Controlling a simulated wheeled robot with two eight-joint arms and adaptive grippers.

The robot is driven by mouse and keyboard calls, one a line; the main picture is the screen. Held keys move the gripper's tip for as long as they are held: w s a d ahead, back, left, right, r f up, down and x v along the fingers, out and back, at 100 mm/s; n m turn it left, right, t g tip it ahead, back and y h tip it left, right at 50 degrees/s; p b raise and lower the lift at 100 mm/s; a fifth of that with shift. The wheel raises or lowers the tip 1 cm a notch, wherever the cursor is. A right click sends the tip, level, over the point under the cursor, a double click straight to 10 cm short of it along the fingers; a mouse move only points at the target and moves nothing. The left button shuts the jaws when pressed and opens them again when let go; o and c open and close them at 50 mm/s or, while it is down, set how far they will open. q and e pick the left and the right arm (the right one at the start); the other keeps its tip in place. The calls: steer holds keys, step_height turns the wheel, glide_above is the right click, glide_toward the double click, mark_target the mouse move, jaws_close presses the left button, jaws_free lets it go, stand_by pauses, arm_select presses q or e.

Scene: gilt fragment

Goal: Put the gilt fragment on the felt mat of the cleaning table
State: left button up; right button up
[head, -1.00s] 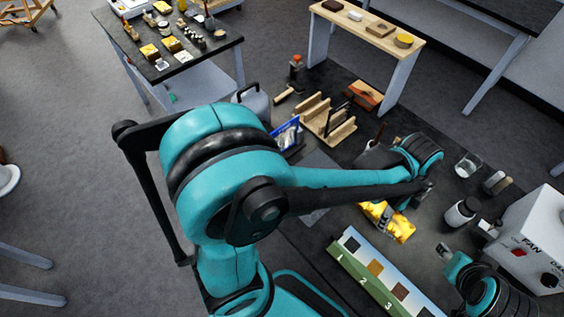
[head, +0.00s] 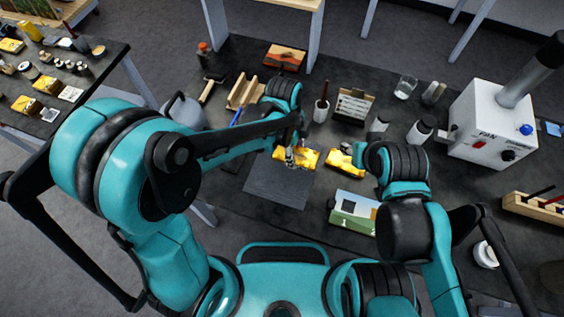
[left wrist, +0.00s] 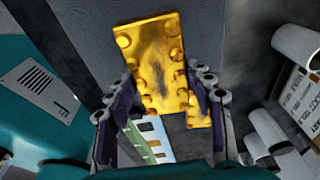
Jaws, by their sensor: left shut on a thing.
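The gilt fragment (head: 306,157), a knobbed gold-yellow piece, is held by my left gripper (head: 291,156). In the left wrist view the fragment (left wrist: 160,62) lies between the two fingers (left wrist: 160,95), which are shut on it. In the head view it overlaps the upper right part of the grey felt mat (head: 272,187); I cannot tell whether it touches the mat. A second yellow piece (head: 340,160) lies to its right, beside my right gripper (head: 362,156), whose fingers are mostly hidden. A yellow piece (left wrist: 200,112) also shows behind the held fragment in the wrist view.
A numbered colour card (head: 352,212) lies right of the mat. A wooden rack (head: 243,92), a dark pot (head: 320,110), a sign (head: 353,104) and jars (head: 420,131) stand behind. A white fan box (head: 490,125) stands at the right. The mat's lower part is clear.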

mark_target(284, 154)
arm_select(q)
steer(key=a+f, duration=0.2)
steer(key=a, duration=0.1)
steer(key=shift+s+a, duration=0.1)
steer(key=shift+a, duration=0.05)
steer(key=shift+f+b, duration=1)
steer(key=shift+f, duration=1.05)
steer(key=o, duration=1.3)
steer(key=shift+f, duration=0.15)
steer(key=shift+c, duration=0.2)
